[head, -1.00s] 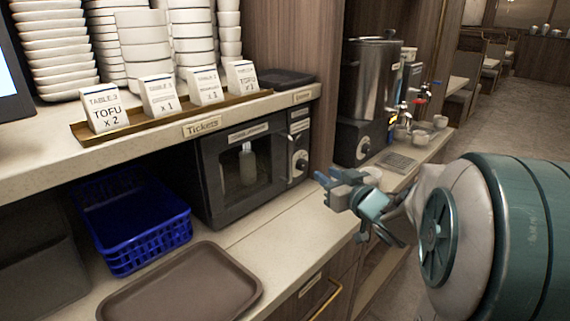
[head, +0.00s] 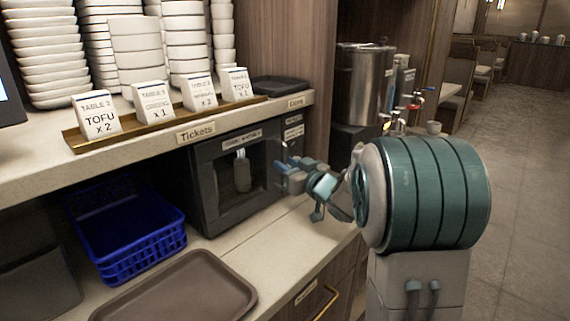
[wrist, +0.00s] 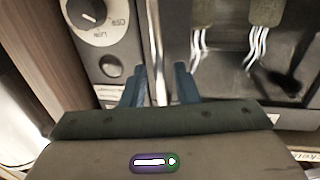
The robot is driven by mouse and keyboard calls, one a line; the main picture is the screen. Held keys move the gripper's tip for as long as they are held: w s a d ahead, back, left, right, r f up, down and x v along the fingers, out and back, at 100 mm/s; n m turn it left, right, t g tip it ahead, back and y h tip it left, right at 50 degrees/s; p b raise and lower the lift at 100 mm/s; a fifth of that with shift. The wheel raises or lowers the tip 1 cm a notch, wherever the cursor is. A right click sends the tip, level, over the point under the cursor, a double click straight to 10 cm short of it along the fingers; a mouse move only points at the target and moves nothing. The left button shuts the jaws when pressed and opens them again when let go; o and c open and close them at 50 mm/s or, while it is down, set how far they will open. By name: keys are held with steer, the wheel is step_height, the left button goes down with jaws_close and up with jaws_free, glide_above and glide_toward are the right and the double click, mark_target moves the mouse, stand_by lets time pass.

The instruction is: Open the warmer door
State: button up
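The warmer (head: 207,185) is a dark box with a glass-front door (head: 225,205) under the counter shelf; the door looks shut. A pale bottle-like shape (head: 242,172) shows behind the glass. My gripper (head: 290,172) is in front of the door's right side, near the control panel (head: 294,130), and hides part of it. In the wrist view, which looks upside down, my gripper (wrist: 160,84) has its two blue fingers apart. A pale vertical strip (wrist: 158,50) between the door and the dial panel (wrist: 95,35) lines up with the gap; I cannot tell if it is between the fingers.
A blue basket (head: 125,230) stands left of the warmer, and a brown tray (head: 175,290) lies in front. Above are ticket cards (head: 155,103) and stacked white bowls (head: 135,45). A metal urn (head: 362,85) stands to the right.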

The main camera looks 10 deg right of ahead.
steer(key=shift+w+a, duration=0.3)
steer(key=shift+w, duration=0.3)
jaws_close()
steer(key=shift+s, duration=0.1)
